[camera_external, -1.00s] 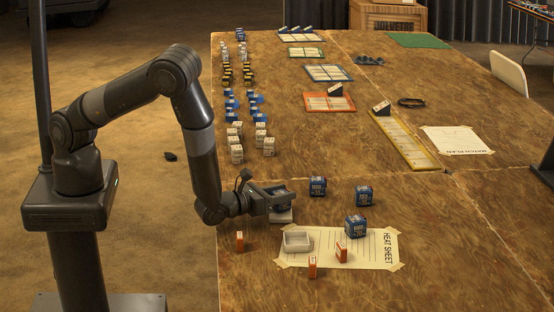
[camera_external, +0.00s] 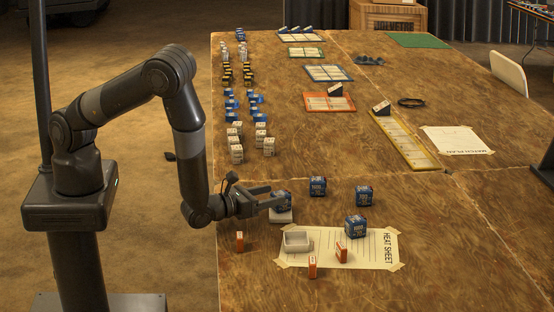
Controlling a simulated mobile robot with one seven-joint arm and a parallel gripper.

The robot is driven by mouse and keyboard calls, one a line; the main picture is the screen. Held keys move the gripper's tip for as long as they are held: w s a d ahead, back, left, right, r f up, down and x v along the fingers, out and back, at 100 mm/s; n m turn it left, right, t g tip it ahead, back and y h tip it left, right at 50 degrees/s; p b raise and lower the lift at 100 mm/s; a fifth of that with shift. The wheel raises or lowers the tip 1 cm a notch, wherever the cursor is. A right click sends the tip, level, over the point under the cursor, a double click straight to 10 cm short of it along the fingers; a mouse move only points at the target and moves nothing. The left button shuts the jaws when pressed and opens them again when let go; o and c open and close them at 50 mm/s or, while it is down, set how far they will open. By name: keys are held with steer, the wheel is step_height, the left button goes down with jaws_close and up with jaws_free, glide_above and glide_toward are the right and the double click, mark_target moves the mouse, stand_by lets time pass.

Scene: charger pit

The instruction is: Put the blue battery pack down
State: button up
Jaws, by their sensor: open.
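A blue battery pack (camera_external: 281,202) stands upright on a small pale pad (camera_external: 281,216) near the left edge of the table. My gripper (camera_external: 275,200) is open and lies level just left of this pack. Its finger ends partly overlap the pack in the picture, and I cannot tell whether they touch it. Other blue packs stand apart to the right: one at the back (camera_external: 318,186), one further right (camera_external: 364,196) and one on the heat sheet (camera_external: 355,226).
More orange blocks (camera_external: 239,241) (camera_external: 312,267) stand nearby. Rows of small packs (camera_external: 236,153) stand behind. The table's right front is clear.

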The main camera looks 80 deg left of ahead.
steer(key=v, duration=0.7)
steer(key=shift+s+d, duration=0.15)
steer(key=shift+s, duration=0.1)
steer(key=shift+s+r, duration=0.2)
steer(key=s+a+r+n+g+y, duration=0.3)
steer(key=s+a+r+n+g, duration=0.2)
steer(key=a+r+n+g, duration=0.35)
steer(key=s+a+r+n+g+y, duration=0.3)
steer(key=s+a+r+n+g, duration=0.25)
steer(key=a+r+n, duration=0.45)
steer(key=s+d+r+n+t+h, duration=0.3)
steer(key=s+d+r+n+h, duration=0.6)
steer(key=s+r+n+h, duration=0.2)
steer(key=shift+s+r+n+h, duration=0.3)
steer(key=shift+r+n+h, duration=0.55)
steer(key=shift+n+h, duration=0.15)
steer(key=shift+o, duration=0.6)
